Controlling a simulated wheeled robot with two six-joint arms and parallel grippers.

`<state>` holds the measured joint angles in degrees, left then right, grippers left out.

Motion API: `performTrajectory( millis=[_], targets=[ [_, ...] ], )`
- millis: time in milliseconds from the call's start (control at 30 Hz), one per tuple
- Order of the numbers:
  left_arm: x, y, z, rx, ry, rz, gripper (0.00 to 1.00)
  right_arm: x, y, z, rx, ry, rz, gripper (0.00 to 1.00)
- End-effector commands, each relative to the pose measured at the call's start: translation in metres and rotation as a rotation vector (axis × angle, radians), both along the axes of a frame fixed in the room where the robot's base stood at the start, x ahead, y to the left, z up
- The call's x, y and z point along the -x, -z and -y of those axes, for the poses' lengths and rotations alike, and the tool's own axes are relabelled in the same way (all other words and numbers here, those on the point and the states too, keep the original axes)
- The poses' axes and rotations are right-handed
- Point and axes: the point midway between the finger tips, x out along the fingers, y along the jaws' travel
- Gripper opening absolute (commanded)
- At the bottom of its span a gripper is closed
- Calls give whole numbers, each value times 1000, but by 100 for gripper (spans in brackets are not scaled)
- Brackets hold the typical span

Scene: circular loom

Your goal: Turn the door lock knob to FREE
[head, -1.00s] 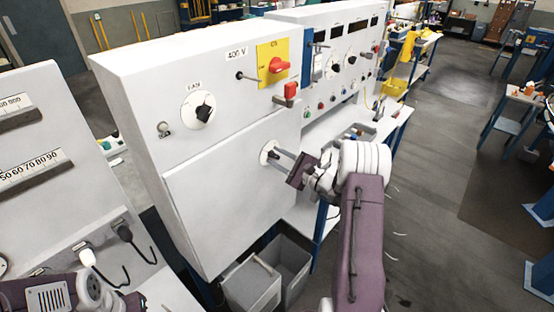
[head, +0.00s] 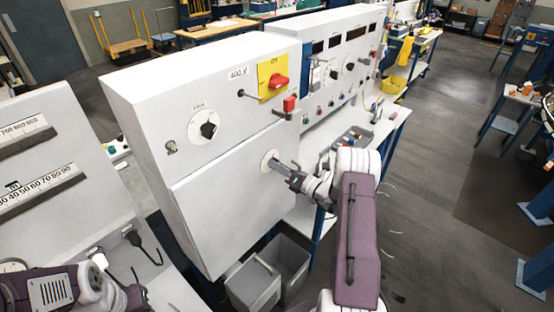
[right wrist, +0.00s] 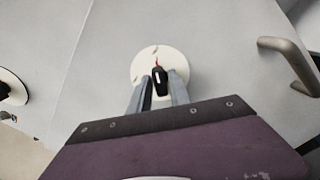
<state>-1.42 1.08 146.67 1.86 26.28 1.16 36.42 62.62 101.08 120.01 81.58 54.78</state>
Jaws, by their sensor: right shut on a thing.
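The door lock knob is black with a red mark and sits on a round white plate (right wrist: 143,66) on the cabinet's lower door. In the right wrist view the knob (right wrist: 160,80) is between the two grey fingers of my right gripper (right wrist: 160,92), which is shut on it. In the head view the right gripper (head: 276,166) reaches the plate (head: 266,158) from the right and hides most of the knob. No lettering by the plate is readable. My left wrist (head: 90,285) shows at the bottom left; its finger opening cannot be made out.
A metal door handle (right wrist: 295,65) stands out right of the knob in the wrist view. Above the door are a FAN knob (head: 208,130), a red switch (head: 280,82) on yellow and a red-topped part (head: 289,103). Grey bins (head: 255,285) stand below.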

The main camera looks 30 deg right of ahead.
Motion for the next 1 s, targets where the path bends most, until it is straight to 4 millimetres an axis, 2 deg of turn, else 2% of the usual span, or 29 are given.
performTrajectory(
  millis=[133,167,200,500,800,1000],
  targets=[
    [0,-3,0,0,0,0,36,-1,-1,1,-70,1,-24,0],
    [0,-2,0,0,0,0,36,-1,-1,1,-67,1,-23,32],
    [0,-2,0,0,0,0,36,-1,-1,0,-66,1,-23,36],
    [0,-3,0,0,0,0,36,2,-1,2,-65,2,-24,36],
    [0,-11,0,0,0,0,36,50,-1,22,-65,5,-26,36],
    [0,-11,0,0,0,0,36,65,0,27,-64,1,-23,36]
  ],
)
